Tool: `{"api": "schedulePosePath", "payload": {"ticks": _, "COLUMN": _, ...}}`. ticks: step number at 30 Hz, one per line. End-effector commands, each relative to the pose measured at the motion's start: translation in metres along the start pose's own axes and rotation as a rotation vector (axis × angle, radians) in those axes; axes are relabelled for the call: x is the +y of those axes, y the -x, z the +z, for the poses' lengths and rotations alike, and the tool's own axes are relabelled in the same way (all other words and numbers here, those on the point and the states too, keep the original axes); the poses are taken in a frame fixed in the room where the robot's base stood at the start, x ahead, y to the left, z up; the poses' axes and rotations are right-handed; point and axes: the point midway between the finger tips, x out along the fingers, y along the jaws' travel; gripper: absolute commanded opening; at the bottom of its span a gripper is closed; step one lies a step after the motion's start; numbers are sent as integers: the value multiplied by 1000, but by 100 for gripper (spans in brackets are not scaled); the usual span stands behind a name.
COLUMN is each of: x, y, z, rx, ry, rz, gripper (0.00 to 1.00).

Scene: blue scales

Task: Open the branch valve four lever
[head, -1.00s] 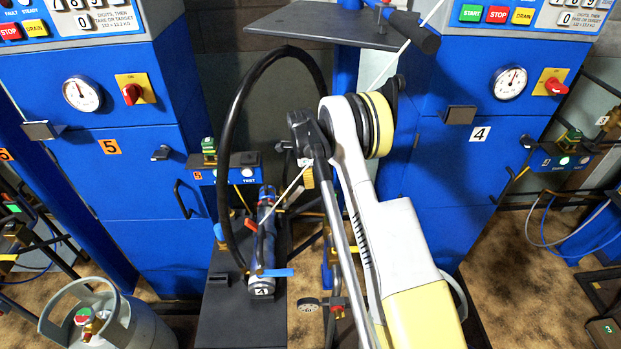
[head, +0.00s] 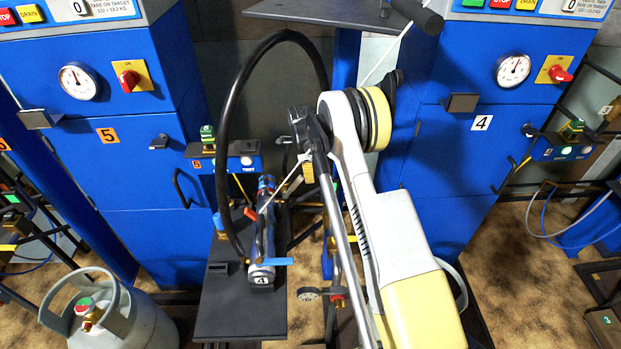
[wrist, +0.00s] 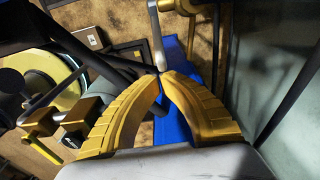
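My gripper's two gold curved fingers (wrist: 161,78) show in the wrist view with their tips together. A thin grey lever (wrist: 155,38) comes down from the top, and its end lies right at the fingertips. I cannot tell whether it is held between them. A brass fitting (wrist: 184,6) is beside the lever's upper end. In the head view, my arm hides most of my gripper; only a bit of gold (head: 308,172) shows. No label shows on the grey lever.
Blue cabinets numbered 5 (head: 107,136) and 4 (head: 481,123) stand behind. A black hose (head: 222,150) arches left of my arm. A dark plate (head: 330,22) overhangs at the top. A grey gas cylinder (head: 120,318) stands front left. A gauge (head: 309,294) is low beside my arm.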

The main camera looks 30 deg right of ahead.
Motion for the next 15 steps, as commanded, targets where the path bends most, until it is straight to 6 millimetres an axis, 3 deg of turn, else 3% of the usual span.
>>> {"api": "schedulePosePath", "payload": {"ticks": 15, "x": 0, "y": 9, "z": 10, "rx": -1, "ry": 2, "rz": 0, "gripper": 0}}
